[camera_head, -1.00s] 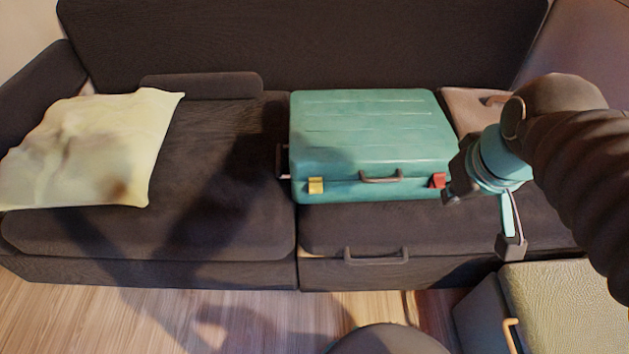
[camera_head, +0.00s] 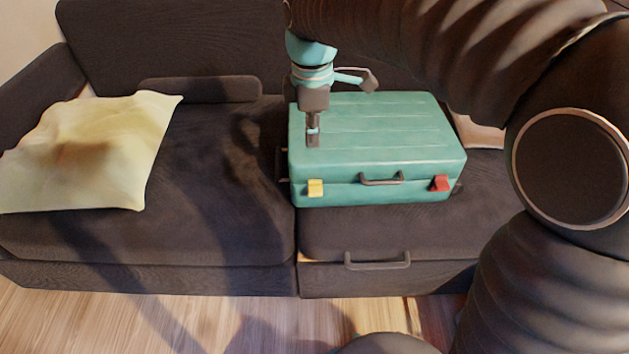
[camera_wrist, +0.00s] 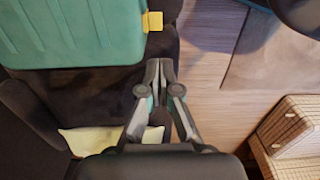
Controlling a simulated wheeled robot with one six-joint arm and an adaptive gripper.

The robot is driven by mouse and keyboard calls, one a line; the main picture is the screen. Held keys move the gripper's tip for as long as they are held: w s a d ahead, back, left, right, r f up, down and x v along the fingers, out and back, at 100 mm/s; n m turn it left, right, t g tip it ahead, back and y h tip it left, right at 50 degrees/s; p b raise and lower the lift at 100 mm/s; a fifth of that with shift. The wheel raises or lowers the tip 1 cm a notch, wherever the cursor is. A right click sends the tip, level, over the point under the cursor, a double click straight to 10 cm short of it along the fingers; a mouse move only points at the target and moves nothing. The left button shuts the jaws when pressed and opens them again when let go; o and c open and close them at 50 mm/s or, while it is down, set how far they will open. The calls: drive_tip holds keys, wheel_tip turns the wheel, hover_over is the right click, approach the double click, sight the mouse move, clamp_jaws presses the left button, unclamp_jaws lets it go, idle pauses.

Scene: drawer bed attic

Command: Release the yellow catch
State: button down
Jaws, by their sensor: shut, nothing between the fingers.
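The teal suitcase (camera_head: 375,130) lies flat and closed on the right seat of the dark sofa. The yellow catch (camera_head: 315,188) is on its front face at the left, and a red catch (camera_head: 440,184) is at the right, with a dark handle between them. My gripper (camera_head: 312,138) points down near the suitcase's left end, in front of its lid in this view, with its fingers shut and empty. In the wrist view the yellow catch (camera_wrist: 153,21) sits beyond my fingertips (camera_wrist: 160,70), clearly apart from them. The suitcase (camera_wrist: 75,32) fills the upper left there.
A pale yellow cloth or pillow (camera_head: 90,150) lies on the left seat. A dark handle (camera_head: 377,261) is on the sofa's front below the suitcase. Wooden floor (camera_head: 200,320) is open in front. A woven beige piece (camera_wrist: 290,130) stands at the wrist view's right.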

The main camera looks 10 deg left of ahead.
sight(313, 193)
wheel_tip(313, 193, down, 14)
drive_tip(key=shift+f+b, duration=0.1)
drive_tip(key=shift+b, duration=0.5)
idle(0.6)
drive_tip(key=shift+s+d+t+b, duration=0.1)
drive_tip(key=shift+s+t+b, duration=0.1)
drive_tip(key=shift+t+b, duration=0.35)
